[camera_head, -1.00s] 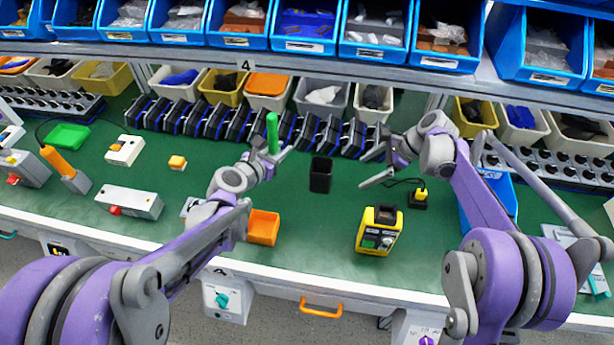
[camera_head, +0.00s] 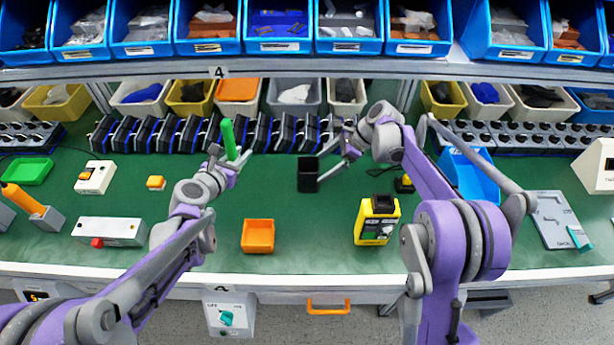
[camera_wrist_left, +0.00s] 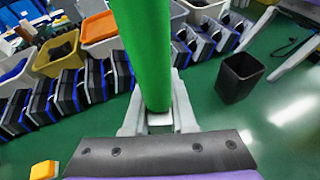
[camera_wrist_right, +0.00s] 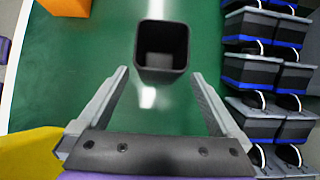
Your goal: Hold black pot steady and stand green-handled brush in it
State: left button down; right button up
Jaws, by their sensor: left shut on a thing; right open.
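The black pot (camera_head: 308,174) stands upright and open-topped on the green bench top. It also shows in the left wrist view (camera_wrist_left: 240,77) and looks empty in the right wrist view (camera_wrist_right: 162,50). My left gripper (camera_head: 234,160) is shut on the green-handled brush (camera_head: 229,138), left of the pot. The green handle (camera_wrist_left: 145,50) points up, nearly upright; its lower end is hidden. My right gripper (camera_head: 332,160) is open, close to the pot's right side. In the right wrist view the pot lies just ahead of its spread fingertips.
An orange tray (camera_head: 258,236) and a yellow-black device (camera_head: 377,220) stand nearer the front edge. A row of black-blue units (camera_head: 275,134) runs behind the pot. A blue bin (camera_head: 468,175) is at the right. The bench between brush and pot is clear.

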aim_at(311, 176)
jog(key=b+x, duration=0.2)
jog(key=x, duration=0.4)
jog(key=shift+a+f+b, duration=0.15)
jog(key=shift+f+b, duration=0.05)
jog(key=shift+b, duration=0.2)
dwell(0.7)
jog(key=shift+c, duration=0.3)
jog(key=c, duration=1.2)
jog(key=shift+o, duration=0.2)
dwell(0.4)
